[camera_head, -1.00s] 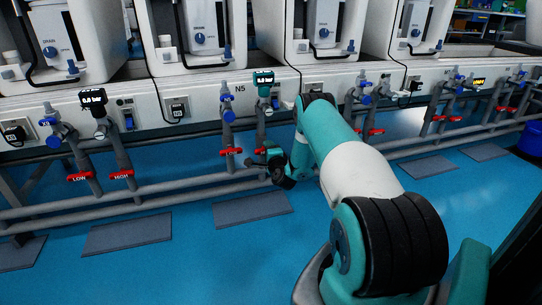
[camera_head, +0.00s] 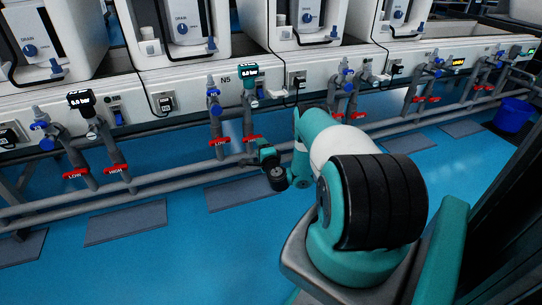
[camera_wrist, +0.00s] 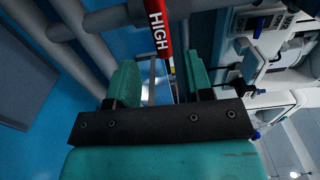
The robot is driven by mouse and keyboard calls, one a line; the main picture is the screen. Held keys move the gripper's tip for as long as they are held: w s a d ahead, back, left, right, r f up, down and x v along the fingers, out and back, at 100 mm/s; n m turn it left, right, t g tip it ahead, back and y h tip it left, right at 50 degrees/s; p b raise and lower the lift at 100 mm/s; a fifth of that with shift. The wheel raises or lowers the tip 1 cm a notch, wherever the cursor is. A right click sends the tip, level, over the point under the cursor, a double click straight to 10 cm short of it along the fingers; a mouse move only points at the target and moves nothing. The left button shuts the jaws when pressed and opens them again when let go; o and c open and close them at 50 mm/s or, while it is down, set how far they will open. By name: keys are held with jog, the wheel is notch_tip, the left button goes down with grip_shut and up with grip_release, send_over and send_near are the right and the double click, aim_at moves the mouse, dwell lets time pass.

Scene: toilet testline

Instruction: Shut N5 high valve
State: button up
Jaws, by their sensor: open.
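The N5 high valve is a red handle (camera_head: 252,138) on the right-hand pipe under the N5 label, below a gauge with a teal housing (camera_head: 250,78). In the wrist view the red handle (camera_wrist: 158,30), marked HIGH, stands upright in the picture at the top centre. My gripper (camera_wrist: 158,72) is open, with one teal finger to each side of the handle's line. The handle's lower end shows near the gap between the fingertips; I cannot tell whether it touches them. In the head view my gripper (camera_head: 264,150) is just below and right of the handle.
The N5 low valve (camera_head: 219,141) is a red handle close on the left. Horizontal grey pipes (camera_head: 150,187) run along the row, with other red-handled valves on both sides. A blue bin (camera_head: 513,114) stands far right.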

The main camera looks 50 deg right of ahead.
jog(key=p+v, duration=1)
jog(key=p, duration=0.4)
jog(key=shift+s+a, duration=0.3)
